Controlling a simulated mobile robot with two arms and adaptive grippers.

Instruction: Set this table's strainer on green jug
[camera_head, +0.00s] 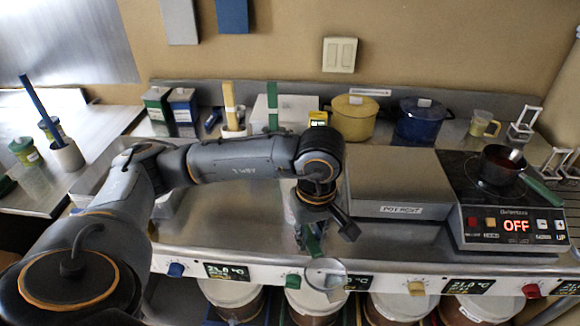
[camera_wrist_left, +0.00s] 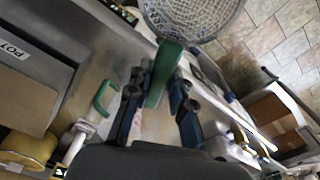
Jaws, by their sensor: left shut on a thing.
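My left gripper (camera_head: 318,226) is shut on the green handle of the strainer (camera_head: 326,273). It holds the strainer at the front edge of the counter, with the round mesh over the control panel in this view. In the left wrist view the gripper (camera_wrist_left: 160,98) grips the green handle (camera_wrist_left: 164,72), and the mesh bowl (camera_wrist_left: 192,12) extends beyond the fingers. A curved green handle (camera_wrist_left: 103,98), perhaps the green jug's, shows to the left of the gripper there. I cannot make out the jug's body; my arm may hide it in the head view. My right gripper is not in view.
A grey box (camera_head: 400,180) labelled with "POT" stands right of my gripper. Beyond it is a hot plate (camera_head: 505,220) reading OFF with a dark pan (camera_head: 498,168). Yellow (camera_head: 353,116) and blue (camera_head: 421,121) pots and a yellow-handled jug (camera_head: 484,124) stand behind.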

